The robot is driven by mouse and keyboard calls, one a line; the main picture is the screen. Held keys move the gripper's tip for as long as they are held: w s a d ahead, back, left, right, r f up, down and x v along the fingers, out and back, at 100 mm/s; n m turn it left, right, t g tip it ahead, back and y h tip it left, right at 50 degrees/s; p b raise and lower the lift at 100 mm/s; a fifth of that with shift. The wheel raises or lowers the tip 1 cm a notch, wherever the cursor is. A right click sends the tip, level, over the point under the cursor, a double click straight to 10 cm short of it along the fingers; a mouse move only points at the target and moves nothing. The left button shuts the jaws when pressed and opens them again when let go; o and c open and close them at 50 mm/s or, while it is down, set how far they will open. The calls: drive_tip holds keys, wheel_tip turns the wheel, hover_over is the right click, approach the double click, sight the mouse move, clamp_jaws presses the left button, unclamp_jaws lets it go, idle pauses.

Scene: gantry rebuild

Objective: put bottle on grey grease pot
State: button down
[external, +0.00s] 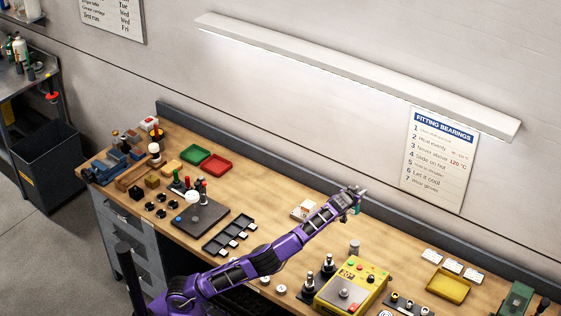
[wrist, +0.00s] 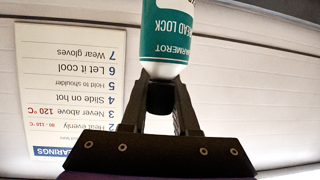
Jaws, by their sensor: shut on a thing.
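A white and teal bottle (wrist: 165,45) with lettering is in my gripper (wrist: 160,92). The fingers are shut on its black cap (wrist: 160,99); the body extends beyond the fingertips and is cut off by the wrist view's top edge. The poster appears inverted there, so the bottle hangs cap up. In the external view my gripper (external: 358,192) is raised above the bench's back part, with the bottle (external: 357,208) small below it. A small grey pot (external: 354,246) stands on the bench below, apart from the bottle and left of the yellow box's back corner.
A white box (external: 304,210) lies left, partly beside my arm. Bench around the pot's back is clear.

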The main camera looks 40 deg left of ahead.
wheel_tip(320, 180, down, 14)
drive_tip(key=s+d, duration=0.1)
drive_tip(key=d, duration=0.2)
drive_tip(key=shift+s, duration=0.15)
idle(0.4)
drive_tip(key=shift+f, duration=0.25)
drive_tip(key=c, duration=0.7)
unclamp_jaws()
drive_tip(key=shift+a+r, duration=0.1)
